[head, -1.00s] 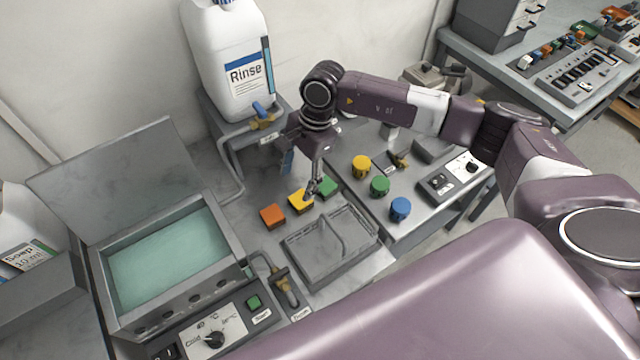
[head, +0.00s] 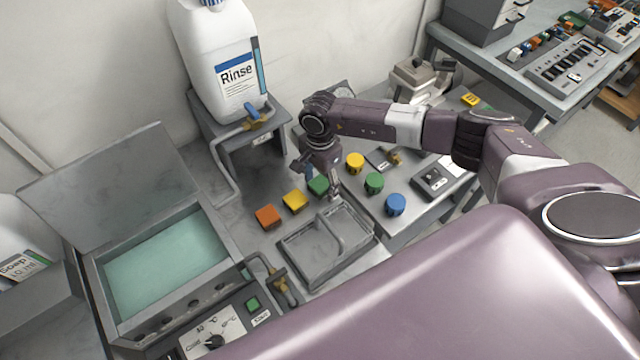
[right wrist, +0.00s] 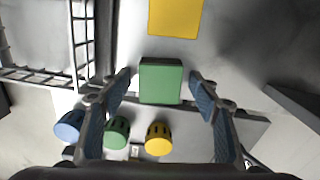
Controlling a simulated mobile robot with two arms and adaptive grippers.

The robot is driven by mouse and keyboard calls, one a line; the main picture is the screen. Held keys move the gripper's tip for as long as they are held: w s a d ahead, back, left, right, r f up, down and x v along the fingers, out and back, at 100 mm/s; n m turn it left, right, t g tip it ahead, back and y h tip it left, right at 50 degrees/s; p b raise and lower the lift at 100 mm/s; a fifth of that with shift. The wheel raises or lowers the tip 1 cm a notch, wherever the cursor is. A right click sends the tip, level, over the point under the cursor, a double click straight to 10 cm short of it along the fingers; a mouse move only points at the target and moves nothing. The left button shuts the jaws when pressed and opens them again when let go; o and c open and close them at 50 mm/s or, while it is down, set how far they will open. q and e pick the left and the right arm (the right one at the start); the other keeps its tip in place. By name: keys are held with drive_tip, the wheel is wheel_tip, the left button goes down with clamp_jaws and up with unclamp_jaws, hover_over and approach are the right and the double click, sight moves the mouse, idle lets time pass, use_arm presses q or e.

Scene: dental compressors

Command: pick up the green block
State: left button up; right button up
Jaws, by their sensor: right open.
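The green block (head: 318,185) sits on the grey metal table, at the right end of a row with the yellow block (head: 294,201) and the orange block (head: 267,217). My right gripper (head: 322,192) is at the green block, pointing down. In the right wrist view the green block (right wrist: 161,80) lies between the two spread fingers of my right gripper (right wrist: 160,98), with a gap on each side. The yellow block (right wrist: 175,16) shows beyond it. My left gripper is not in view.
A grey wire basket (head: 328,245) stands just in front of the blocks. Yellow (head: 355,163), green (head: 374,183) and blue (head: 395,205) round knobs stand to the right. A Rinse jug (head: 222,65) stands behind, and an open bath (head: 165,262) is at left.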

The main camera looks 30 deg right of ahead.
drive_tip(key=c, duration=1.4)
